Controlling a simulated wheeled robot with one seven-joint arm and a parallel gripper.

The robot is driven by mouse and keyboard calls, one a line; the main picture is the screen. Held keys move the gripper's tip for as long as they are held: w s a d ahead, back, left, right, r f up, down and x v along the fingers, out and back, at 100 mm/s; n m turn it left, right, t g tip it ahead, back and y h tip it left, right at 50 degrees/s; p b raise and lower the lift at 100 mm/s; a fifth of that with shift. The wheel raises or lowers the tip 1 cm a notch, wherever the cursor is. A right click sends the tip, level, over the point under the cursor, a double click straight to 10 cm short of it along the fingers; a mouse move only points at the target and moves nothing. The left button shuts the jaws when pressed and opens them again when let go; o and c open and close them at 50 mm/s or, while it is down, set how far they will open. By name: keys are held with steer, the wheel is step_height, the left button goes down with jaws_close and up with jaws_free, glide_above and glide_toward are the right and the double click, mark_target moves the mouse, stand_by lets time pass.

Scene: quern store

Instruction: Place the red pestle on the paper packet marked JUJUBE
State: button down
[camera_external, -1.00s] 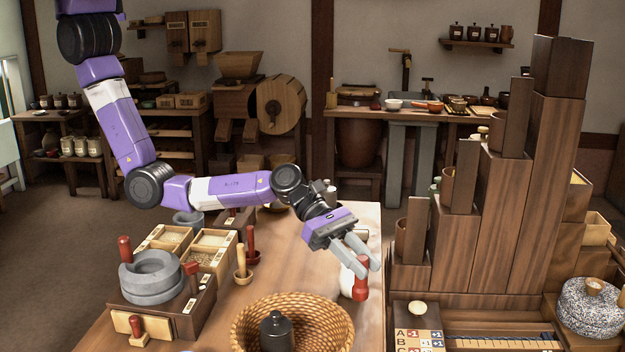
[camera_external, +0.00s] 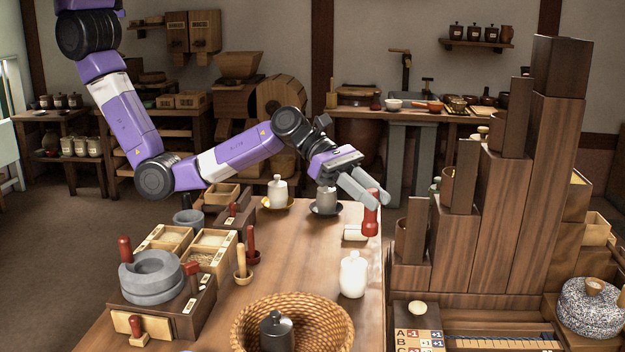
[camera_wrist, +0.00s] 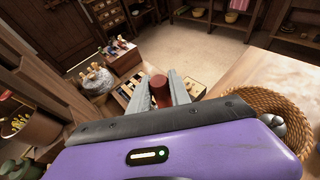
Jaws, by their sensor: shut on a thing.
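My gripper (camera_external: 368,196) is shut on the red pestle (camera_external: 371,219) and holds it roughly upright near the table's right edge. The pestle (camera_wrist: 159,91) also shows between the two grey fingers in the wrist view. A small white roll-shaped item with a tan end (camera_external: 355,233) lies on the table just left of the pestle's lower end. I cannot tell whether it is the paper packet, and I can read JUJUBE nowhere. From this view I cannot tell if the pestle touches anything below it.
A white lidded jar (camera_external: 353,277) stands in front of the roll. A woven basket (camera_external: 244,330) holding a dark lidded pot is nearer. A grey mug (camera_external: 326,200) and a white jar on a yellow saucer (camera_external: 277,192) stand behind. Tall wooden boxes (camera_external: 480,230) rise to the right.

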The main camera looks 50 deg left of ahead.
steer(key=w+a+r+n+t+y, duration=0.2)
steer(key=w+a+n+t, duration=0.2)
steer(key=w+a, duration=0.8)
steer(key=w+a+r+n+t+y, duration=0.1)
steer(key=w+a+n+t+y, duration=0.2)
steer(key=w+a, duration=0.8)
steer(key=shift+t+h, duration=0.4)
steer(key=shift+h, duration=0.2)
steer(key=f, duration=0.6)
steer(key=s+a+f, duration=0.1)
steer(key=f, duration=0.6)
steer(key=s+a+f+b, duration=0.1)
steer(key=f, duration=0.5)
steer(key=shift+a+f, duration=0.2)
steer(key=shift+f, duration=0.05)
steer(key=shift+f, duration=0.15)
steer(key=c, duration=1.2)
jaws_free()
steer(key=p+v, duration=0.1)
steer(key=v, duration=1.1)
